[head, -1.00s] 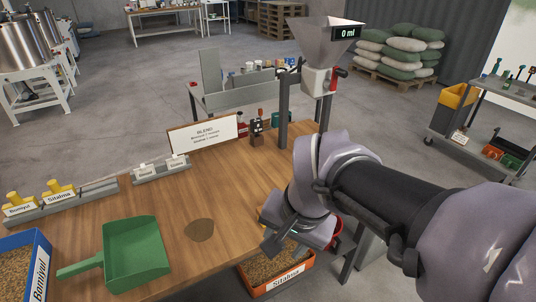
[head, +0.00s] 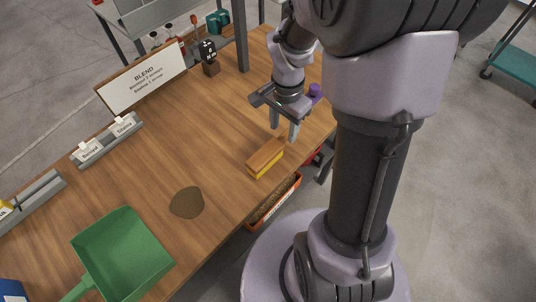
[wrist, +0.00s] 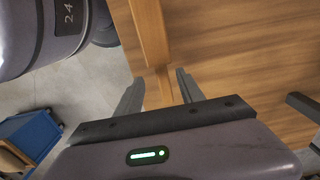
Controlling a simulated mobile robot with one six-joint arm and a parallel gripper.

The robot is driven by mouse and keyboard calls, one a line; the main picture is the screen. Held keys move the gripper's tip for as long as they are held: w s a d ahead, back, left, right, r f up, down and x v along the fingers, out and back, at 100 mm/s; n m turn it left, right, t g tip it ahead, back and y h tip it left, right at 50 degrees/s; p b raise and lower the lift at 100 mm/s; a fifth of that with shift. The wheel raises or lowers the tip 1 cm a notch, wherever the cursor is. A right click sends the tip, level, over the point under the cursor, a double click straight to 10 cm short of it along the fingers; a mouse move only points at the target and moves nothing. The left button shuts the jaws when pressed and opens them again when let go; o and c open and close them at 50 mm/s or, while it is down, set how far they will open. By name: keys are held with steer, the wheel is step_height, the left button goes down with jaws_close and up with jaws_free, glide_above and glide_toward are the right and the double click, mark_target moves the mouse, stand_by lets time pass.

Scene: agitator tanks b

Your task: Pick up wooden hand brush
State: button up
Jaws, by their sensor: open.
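The wooden hand brush (head: 265,157) lies on the table near its right edge in the head view, with a brown wooden top and yellow bristles. My gripper (head: 284,129) is open, pointing down just beyond the brush's far end. In the wrist view the brush (wrist: 150,35) runs down from the top edge, and its narrower end reaches between the open fingers of my gripper (wrist: 158,93). The fingers appear apart from it. I cannot tell the exact height of the fingertips over the table.
A dark brown patch (head: 187,202) and a green dustpan (head: 122,254) are on the wooden table (head: 155,175). A BLEND sign (head: 143,77) stands at the back edge. An orange-red bin (head: 272,203) sits below the table edge.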

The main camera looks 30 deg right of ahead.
mark_target(282, 137)
step_height(282, 137, down, 7)
steer(key=b, duration=0.3)
steer(key=shift+w+r, duration=0.15)
steer(key=shift+r, duration=0.2)
steer(key=shift+c, duration=0.8)
jaws_close()
steer(key=shift+r, duration=0.1)
